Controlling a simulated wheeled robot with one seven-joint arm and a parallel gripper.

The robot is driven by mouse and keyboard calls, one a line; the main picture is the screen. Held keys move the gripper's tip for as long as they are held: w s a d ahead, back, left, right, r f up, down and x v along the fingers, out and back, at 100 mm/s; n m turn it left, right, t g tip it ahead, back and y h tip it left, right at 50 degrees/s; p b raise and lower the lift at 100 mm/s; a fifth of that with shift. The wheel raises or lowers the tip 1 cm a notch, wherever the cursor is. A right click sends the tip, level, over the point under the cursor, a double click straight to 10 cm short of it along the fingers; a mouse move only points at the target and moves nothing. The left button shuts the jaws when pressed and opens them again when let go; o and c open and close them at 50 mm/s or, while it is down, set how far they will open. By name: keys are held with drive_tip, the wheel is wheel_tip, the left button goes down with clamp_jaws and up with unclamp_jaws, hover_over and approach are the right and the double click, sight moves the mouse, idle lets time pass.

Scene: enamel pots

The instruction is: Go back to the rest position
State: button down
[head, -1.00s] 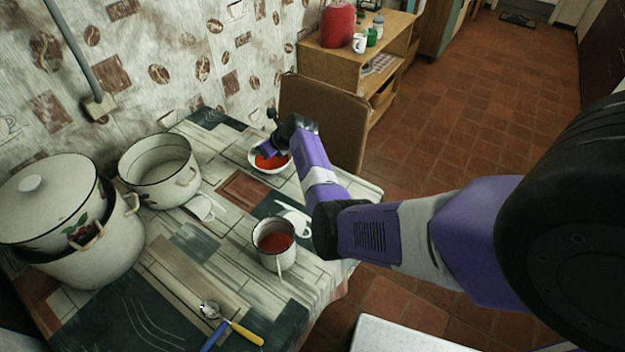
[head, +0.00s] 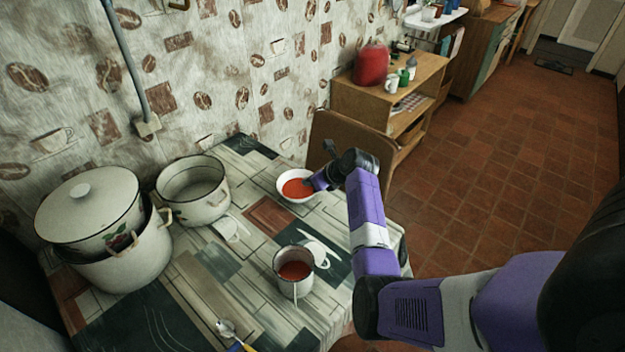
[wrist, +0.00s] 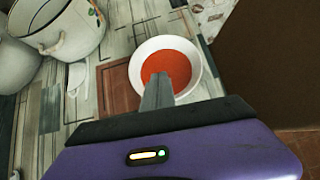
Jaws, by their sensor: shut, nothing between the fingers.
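My gripper (wrist: 157,92) is shut and empty. In the wrist view its fingertips overlap the near part of a white bowl (wrist: 137,67) of red soup; I cannot tell how high above it they are. In the head view the gripper (head: 312,182) shows at the right side of the same bowl (head: 288,196), which stands upright on the table, and my arm reaches in from the right.
On the patterned table (head: 262,216) stand a white mug (head: 290,285) of red liquid, an open enamel pot (head: 207,208) and stacked pots (head: 125,262) at left. A brown chair (head: 345,133) is behind the bowl. A wooden shelf (head: 428,70) stands beyond. Floor at right is clear.

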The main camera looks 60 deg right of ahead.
drive_tip(key=shift+v, duration=0.85)
